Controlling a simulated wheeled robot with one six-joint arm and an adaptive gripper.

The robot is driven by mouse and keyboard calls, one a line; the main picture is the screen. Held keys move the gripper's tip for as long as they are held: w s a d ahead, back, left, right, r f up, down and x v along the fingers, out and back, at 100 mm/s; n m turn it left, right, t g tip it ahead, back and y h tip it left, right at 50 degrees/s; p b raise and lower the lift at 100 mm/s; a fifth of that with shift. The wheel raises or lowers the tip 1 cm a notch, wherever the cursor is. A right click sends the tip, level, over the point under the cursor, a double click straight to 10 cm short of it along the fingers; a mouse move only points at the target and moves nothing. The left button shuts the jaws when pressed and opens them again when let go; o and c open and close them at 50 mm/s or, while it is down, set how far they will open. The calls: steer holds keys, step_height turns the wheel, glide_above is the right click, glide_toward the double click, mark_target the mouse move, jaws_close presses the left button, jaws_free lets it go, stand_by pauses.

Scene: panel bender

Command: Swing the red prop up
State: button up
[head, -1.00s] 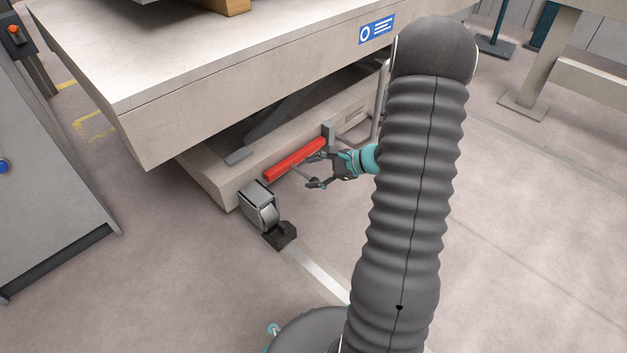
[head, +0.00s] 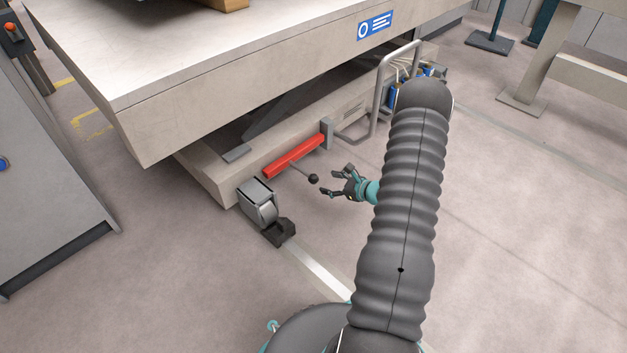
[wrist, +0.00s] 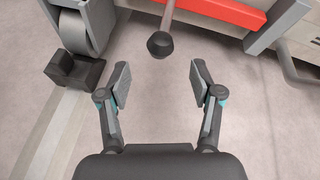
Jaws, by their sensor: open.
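The red prop (head: 294,157) lies along the side of the lift table's base frame, nearly level with it. Its right end meets a grey bracket (head: 327,133). A thin rod with a black ball knob (head: 313,179) sticks out from the prop toward me. My gripper (head: 341,181) is open and empty, a short way to the right of the knob. In the wrist view the knob (wrist: 160,44) hangs ahead of the two open fingers (wrist: 158,82), centred between them but beyond their tips. The red prop (wrist: 222,10) crosses the top of that view.
The platform (head: 230,90) overhangs the prop. A wheel (head: 262,203) with a black chock (head: 279,233) stands left of the knob. A bent grey handle rail (head: 379,95) rises to the right. A grey cabinet (head: 50,190) stands far left. The floor in front is clear.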

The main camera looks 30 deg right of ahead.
mark_target(317, 179)
steer(key=x, duration=0.8)
steer(key=shift+b, duration=0.3)
